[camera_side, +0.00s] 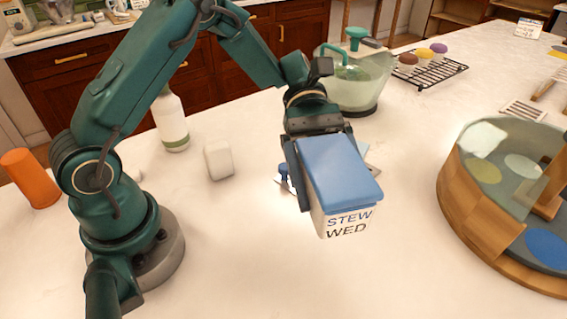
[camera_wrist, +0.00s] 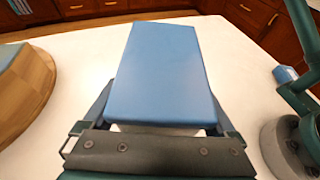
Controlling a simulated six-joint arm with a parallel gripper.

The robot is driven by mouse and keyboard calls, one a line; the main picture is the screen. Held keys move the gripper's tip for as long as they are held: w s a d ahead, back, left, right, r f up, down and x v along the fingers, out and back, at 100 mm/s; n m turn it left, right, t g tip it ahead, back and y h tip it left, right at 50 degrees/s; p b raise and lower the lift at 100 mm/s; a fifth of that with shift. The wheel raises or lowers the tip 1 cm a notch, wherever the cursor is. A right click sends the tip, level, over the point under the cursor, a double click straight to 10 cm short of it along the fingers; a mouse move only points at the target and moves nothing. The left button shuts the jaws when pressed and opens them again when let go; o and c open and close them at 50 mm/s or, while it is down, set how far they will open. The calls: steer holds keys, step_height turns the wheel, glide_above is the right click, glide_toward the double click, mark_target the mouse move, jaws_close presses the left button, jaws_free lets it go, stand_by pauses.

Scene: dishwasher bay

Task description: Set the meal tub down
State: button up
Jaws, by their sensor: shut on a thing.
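The meal tub (camera_side: 343,222) is a white box with a blue lid, and its front reads "STEW WED". My gripper (camera_side: 300,165) is shut on the tub, with a finger along its side. The tub looks held above the white counter, a little tilted in the side view; how high it hangs I cannot tell. In the wrist view the blue lid of the tub (camera_wrist: 162,70) fills the middle, between the fingers of my gripper (camera_wrist: 160,125). The tub's underside is hidden.
A round wooden turntable (camera_side: 480,220) with coloured discs stands at the right. Behind are a glass bowl (camera_side: 362,85) and a cooling rack (camera_side: 440,72) with muffins. A white bottle (camera_side: 171,122), a white block (camera_side: 218,160) and an orange cup (camera_side: 30,178) stand left. The front counter is clear.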

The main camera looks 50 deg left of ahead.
glide_above(352, 308)
step_height(352, 308, down, 7)
steer(key=shift+f, duration=1.95)
steer(key=shift+f, duration=0.1)
steer(key=o, duration=1.6)
steer(key=shift+t, duration=0.3)
steer(key=shift+c, duration=0.2)
